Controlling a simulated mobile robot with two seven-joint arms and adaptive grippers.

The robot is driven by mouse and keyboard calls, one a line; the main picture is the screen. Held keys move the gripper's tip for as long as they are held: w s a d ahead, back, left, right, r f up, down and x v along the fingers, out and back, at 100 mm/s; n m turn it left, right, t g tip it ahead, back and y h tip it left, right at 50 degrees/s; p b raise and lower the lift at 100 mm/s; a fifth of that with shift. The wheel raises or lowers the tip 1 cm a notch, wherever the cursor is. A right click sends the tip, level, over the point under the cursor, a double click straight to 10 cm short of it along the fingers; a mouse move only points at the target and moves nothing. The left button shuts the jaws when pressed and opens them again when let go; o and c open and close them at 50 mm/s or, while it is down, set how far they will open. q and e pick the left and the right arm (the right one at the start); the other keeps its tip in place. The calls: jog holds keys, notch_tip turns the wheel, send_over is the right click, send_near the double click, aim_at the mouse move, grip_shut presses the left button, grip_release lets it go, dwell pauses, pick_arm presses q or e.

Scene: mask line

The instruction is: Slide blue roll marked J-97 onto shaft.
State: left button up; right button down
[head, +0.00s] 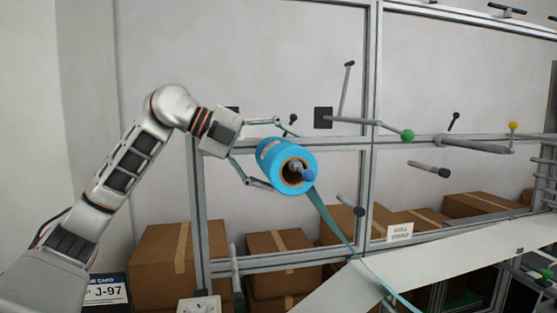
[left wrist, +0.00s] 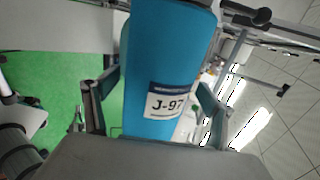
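The blue roll (head: 270,153) sits around a shaft; the shaft's blue-tipped end (head: 309,174) pokes out through the brown core. In the left wrist view, the blue roll (left wrist: 165,55) shows a white label (left wrist: 167,101) reading J-97. My left gripper (head: 284,160) is at the roll, one finger above it and one below. The fingers are spread, with a gap visible between the upper finger and the roll. In the wrist view a gap also shows at the left finger. Most of the shaft is hidden by the roll. My right gripper is out of view.
A blue strip (head: 335,222) runs from the roll down to the right. Bare shafts with green (head: 407,135) and yellow (head: 513,126) tips stand to the right on the metal frame (head: 373,80). Cardboard boxes (head: 165,255) stand below. A J-97 card (head: 106,291) is at lower left.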

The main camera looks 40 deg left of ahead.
pick_arm(q)
jog(key=v, duration=1.2)
jog(key=shift+d, duration=0.15)
